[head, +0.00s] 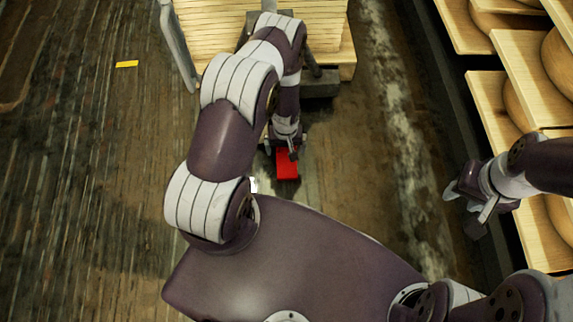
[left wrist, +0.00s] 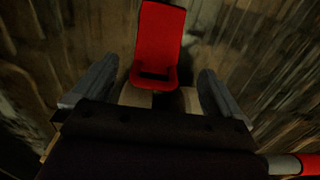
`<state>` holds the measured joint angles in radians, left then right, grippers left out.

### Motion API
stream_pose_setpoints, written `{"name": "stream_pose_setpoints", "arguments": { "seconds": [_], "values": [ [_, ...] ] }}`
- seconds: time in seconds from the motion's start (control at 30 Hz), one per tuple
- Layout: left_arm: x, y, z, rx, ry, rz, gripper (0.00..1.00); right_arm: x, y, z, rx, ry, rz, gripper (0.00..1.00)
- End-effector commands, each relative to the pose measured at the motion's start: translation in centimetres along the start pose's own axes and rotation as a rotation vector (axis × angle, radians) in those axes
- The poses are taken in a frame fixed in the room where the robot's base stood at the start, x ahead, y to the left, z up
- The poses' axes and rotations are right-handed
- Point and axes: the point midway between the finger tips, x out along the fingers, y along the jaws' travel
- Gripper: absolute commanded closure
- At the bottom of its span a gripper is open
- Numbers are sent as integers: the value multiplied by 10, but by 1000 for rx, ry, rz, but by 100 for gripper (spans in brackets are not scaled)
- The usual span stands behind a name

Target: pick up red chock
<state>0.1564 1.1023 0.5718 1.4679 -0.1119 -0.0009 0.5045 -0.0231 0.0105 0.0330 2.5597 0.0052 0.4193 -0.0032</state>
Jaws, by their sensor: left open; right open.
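The red chock (head: 287,164) lies on the wooden floor in the head view, just in front of a wooden cart. My left gripper (head: 290,146) is right at its far end and partly covers it from above. In the left wrist view the red chock (left wrist: 160,45) stands out ahead, between and beyond the two open fingers of my left gripper (left wrist: 157,92). I cannot tell whether a finger touches it. My right gripper (head: 468,203) is open and empty at the right, beside the shelves.
The wooden cart (head: 225,60) with a metal handle stands at the top. Wooden shelves (head: 490,105) with cheese wheels (head: 557,60) line the right side. A yellow strip (head: 127,64) marks the floor at the left.

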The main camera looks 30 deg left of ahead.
Motion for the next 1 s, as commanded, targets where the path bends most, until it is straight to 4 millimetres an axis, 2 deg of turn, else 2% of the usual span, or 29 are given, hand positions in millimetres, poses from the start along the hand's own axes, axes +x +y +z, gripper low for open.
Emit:
{"name": "stream_pose_setpoints", "arguments": {
  "seconds": [0.03, 0.17, 0.33, 0.4, 0.63, 0.67, 0.8, 0.87, 0.9, 1.0],
  "values": [
    [20, 0, 0, 1, -1, 0, 0, 16, 0, 2, 0, -1, 0, 57],
    [34, 0, 0, 1, -1, 0, 0, 26, 0, 3, 0, -1, 0, 57],
    [68, 3, -3, 2, -1, -1, 0, 58, 0, 7, 0, -1, 0, 57],
    [77, 3, -4, 2, 0, -1, 0, 64, 0, 8, 0, -1, 0, 57],
    [75, 3, -3, 2, 0, -1, 0, 61, 0, 8, 0, -1, 0, 57],
    [75, 3, -3, 2, 0, -1, 6, 61, 0, 8, 0, -1, 0, 57],
    [75, 3, -3, 2, 0, -1, 52, 61, 0, 8, 0, -1, 0, 57],
    [75, 3, -3, 2, 0, -1, 70, 61, 0, 8, 0, -1, 0, 57],
    [74, 3, -4, 2, 0, -1, 77, 61, 0, 8, 0, -1, 0, 57],
    [74, 3, -4, 2, 0, -1, 77, 61, 0, 8, 0, -1, 0, 57]
  ]
}}
